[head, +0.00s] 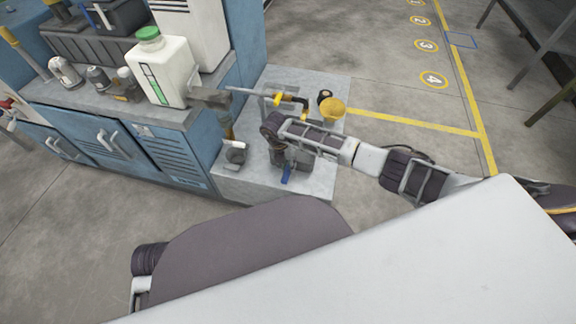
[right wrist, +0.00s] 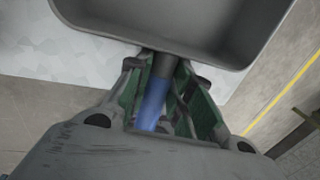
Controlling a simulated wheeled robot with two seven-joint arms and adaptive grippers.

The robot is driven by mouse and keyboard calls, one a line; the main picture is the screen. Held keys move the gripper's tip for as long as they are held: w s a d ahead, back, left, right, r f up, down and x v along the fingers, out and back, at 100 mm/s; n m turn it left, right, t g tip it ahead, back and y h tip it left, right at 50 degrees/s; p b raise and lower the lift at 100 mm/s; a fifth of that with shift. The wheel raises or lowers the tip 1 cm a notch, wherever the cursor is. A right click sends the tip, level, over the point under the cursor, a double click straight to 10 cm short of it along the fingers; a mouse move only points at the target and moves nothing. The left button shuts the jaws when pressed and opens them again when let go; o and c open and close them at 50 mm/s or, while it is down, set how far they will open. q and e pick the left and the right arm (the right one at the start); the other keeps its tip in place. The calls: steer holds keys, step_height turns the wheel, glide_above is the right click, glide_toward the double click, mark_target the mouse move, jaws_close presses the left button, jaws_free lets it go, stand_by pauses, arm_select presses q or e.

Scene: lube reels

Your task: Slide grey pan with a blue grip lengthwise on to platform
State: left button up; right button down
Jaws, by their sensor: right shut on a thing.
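The grey pan (right wrist: 175,25) fills the top of the right wrist view, and its blue grip (right wrist: 153,103) runs down between my fingers. My right gripper (right wrist: 160,75) is shut on this grip close to the pan. In the head view the blue grip (head: 287,174) shows below my right gripper (head: 287,158), over the front part of the low light-grey platform (head: 255,188). My wrist hides most of the pan there. I cannot tell whether the pan touches the platform.
A yellow funnel (head: 332,107) and a dark cylinder (head: 324,96) stand on the platform's far right. A small grey container (head: 235,152) stands on its left. The blue cabinet (head: 175,155) borders it, bearing a green-capped white jug (head: 158,75). Floor at right is open.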

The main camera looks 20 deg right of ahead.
steer(key=c, duration=1.2)
jaws_free()
steer(key=shift+w+a+r, duration=0.15)
steer(key=shift+a+r, duration=0.2)
steer(key=shift+r, duration=1.6)
steer(key=shift+w+a+r, duration=0.2)
steer(key=shift+a+r, duration=0.15)
steer(key=shift+r, duration=1.6)
steer(key=shift+w+a+r, duration=0.15)
steer(key=shift+a+r, duration=0.2)
steer(key=shift+r, duration=1.6)
